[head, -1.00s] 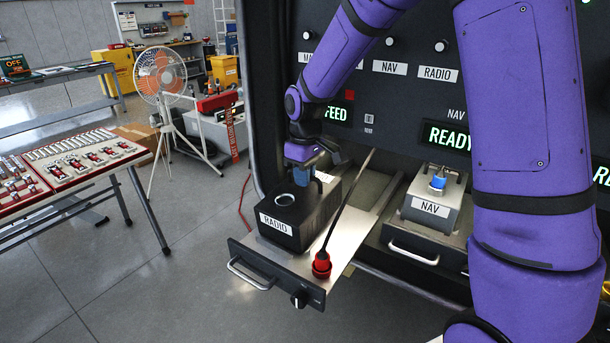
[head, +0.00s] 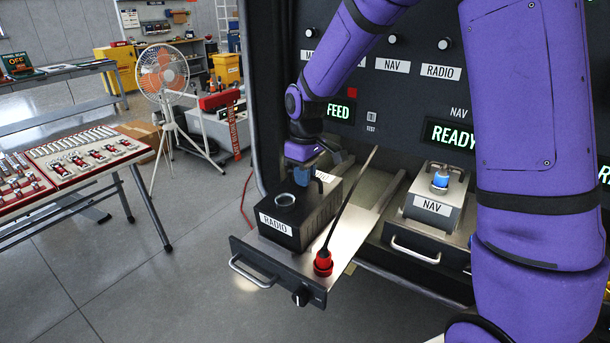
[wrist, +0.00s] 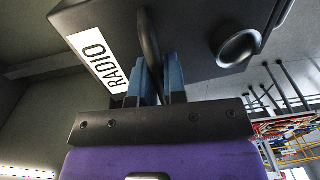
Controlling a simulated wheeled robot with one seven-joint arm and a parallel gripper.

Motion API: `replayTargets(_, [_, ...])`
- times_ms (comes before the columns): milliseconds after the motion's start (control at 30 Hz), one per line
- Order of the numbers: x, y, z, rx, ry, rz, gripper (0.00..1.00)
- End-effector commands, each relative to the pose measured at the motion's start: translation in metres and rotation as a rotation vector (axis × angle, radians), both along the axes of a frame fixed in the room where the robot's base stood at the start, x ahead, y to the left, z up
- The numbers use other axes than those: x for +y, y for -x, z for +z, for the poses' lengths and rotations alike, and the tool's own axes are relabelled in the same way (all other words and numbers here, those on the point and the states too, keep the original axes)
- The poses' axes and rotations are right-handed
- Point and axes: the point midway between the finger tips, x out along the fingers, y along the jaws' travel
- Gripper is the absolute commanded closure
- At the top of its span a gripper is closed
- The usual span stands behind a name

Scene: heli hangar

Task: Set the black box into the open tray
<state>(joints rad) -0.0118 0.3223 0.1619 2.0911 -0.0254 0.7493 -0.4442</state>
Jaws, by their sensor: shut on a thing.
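The black box (head: 303,222), marked RADIO on its front, has a round port on top. The open tray (head: 345,231) is a pulled-out metal drawer with a dark front panel. The box is at the tray's left part; whether its base touches the tray is hard to tell. My gripper (head: 323,176) is at the box's top. In the wrist view my gripper (wrist: 161,82) has its blue fingers shut around the handle of the black box (wrist: 190,35). The box's underside and far side are hidden.
A red plug (head: 323,262) with a black cable stands at the tray's right front. A grey NAV unit (head: 432,202) sits in the bay to the right. A tool table (head: 100,175) and a fan (head: 162,75) stand at left. The floor between is clear.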

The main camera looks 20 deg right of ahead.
Motion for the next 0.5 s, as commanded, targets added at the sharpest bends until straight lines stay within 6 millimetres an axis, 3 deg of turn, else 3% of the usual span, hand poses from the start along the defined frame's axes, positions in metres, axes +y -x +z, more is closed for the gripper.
replayTargets(67, [0.0002, -0.0003, 0.0004, -0.001, 0.000, 0.001, 1.00])
replayTargets(100, [0.0002, -0.0003, 0.0004, -0.001, 0.000, 0.001, 0.81])
replayTargets(200, [0.0002, -0.0003, 0.0003, -0.001, -0.001, 0.001, 0.58])
replayTargets(500, [-0.0002, 0.0002, 0.0003, 0.001, 0.000, 0.000, 0.58])
